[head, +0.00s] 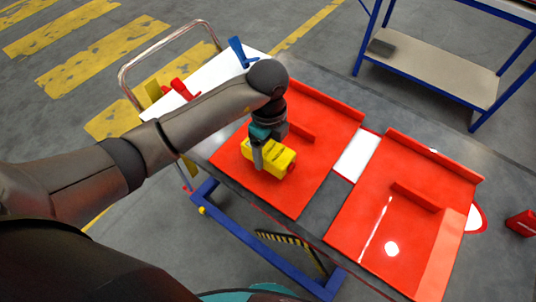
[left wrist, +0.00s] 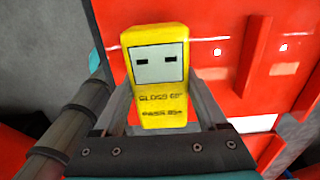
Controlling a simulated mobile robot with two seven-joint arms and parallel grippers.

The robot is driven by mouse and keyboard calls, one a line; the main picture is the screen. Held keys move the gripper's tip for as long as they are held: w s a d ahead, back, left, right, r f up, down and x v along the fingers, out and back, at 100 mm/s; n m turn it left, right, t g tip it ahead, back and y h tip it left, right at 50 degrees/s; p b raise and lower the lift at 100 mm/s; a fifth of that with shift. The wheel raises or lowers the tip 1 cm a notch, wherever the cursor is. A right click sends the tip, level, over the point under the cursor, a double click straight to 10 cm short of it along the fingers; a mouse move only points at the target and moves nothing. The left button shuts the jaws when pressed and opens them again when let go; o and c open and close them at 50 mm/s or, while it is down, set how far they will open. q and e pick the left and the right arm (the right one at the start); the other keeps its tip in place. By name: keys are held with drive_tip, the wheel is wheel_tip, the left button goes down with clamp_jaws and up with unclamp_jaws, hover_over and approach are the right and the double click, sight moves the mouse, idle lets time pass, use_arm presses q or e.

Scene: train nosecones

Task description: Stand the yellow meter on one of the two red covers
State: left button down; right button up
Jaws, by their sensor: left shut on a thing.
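The yellow meter (head: 279,163) is held by my left gripper (head: 262,158) over the left red cover (head: 310,170). In the head view the meter appears to lie on its side, and I cannot tell whether it touches the cover. In the left wrist view the meter (left wrist: 155,60) sits between the fingers, its grey face and dark lettering toward the camera. The right red cover (head: 365,225) lies apart on the same table, with nothing on it. My right gripper is not in view.
The grey table (head: 320,208) has a blue frame. A white surface (head: 215,85) with a red tool (head: 180,89) and a blue tool (head: 239,52) is behind my left arm. A blue-framed shelf (head: 430,75) stands back right. Raised ridges (head: 416,195) cross the covers.

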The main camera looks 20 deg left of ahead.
sight(268, 147)
use_arm(q)
drive_tip(key=shift+f, duration=1.25)
drive_tip(key=shift+f, duration=0.2)
unclamp_jaws()
drive_tip(key=shift+r, duration=0.15)
wheel_tip(268, 147, up, 12)
drive_tip(key=shift+r, duration=0.1)
